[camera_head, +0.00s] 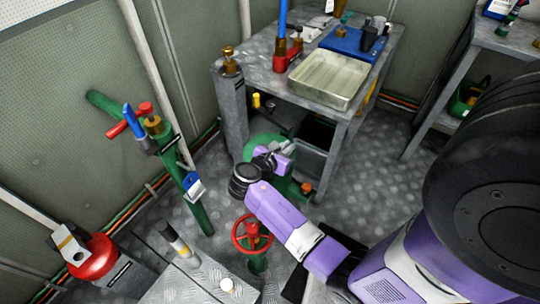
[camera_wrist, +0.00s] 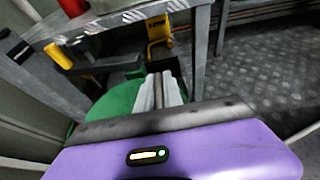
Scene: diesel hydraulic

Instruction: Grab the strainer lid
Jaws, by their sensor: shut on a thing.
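A green rounded strainer body with its lid (camera_head: 262,143) stands low beside the front left of the metal table, partly hidden by my wrist. In the wrist view the green lid (camera_wrist: 115,104) shows to the left of the fingers. My gripper (camera_head: 284,151) reaches down over the green lid. In the wrist view its pale fingers (camera_wrist: 159,92) are close together with a thin darker strip between them. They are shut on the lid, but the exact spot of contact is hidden.
The metal table (camera_head: 258,72) carries a shallow metal tray (camera_head: 328,78) and a blue tray (camera_head: 347,42). A red handwheel valve (camera_head: 252,234) stands in front of my forearm. A green pipe (camera_head: 196,212) rises at the left. The floor to the right of the table is clear.

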